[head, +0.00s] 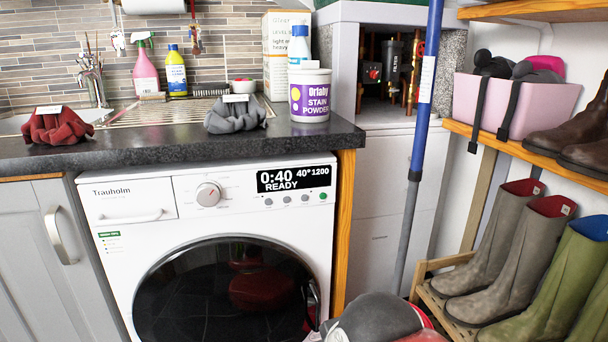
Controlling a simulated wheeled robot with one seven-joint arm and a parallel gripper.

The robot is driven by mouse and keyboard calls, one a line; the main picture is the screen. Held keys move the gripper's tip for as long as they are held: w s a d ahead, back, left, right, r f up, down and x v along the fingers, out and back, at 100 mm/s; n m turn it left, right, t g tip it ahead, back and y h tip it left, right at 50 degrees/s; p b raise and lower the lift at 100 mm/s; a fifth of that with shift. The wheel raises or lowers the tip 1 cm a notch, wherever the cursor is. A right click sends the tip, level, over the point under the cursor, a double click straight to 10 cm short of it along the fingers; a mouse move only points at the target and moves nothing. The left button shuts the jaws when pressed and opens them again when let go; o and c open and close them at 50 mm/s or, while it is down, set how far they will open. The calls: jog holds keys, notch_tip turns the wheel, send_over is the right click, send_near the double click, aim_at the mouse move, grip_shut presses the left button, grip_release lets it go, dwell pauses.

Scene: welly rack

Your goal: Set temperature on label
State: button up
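The white washing machine (210,240) stands under the dark worktop, its round dark door shut. Its display (293,178) reads 0:40, 40°, 1200 and READY. A round dial (208,194) sits left of the display. Several small round buttons (286,200) run below it; the rightmost looks green. A folded red garment (62,128) lies on the worktop at left with a small pale label (48,109). A folded grey garment (235,118) lies above the machine with a similar label (236,98). Writing on both labels is too small to read. My gripper is not in view.
A stain powder tub (310,100) stands at the worktop's right end. A blue and grey pole (424,90) leans right of the machine. Boots (500,245) stand on a low wooden rack at right. A grey rounded shape with red edges shows at bottom centre.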

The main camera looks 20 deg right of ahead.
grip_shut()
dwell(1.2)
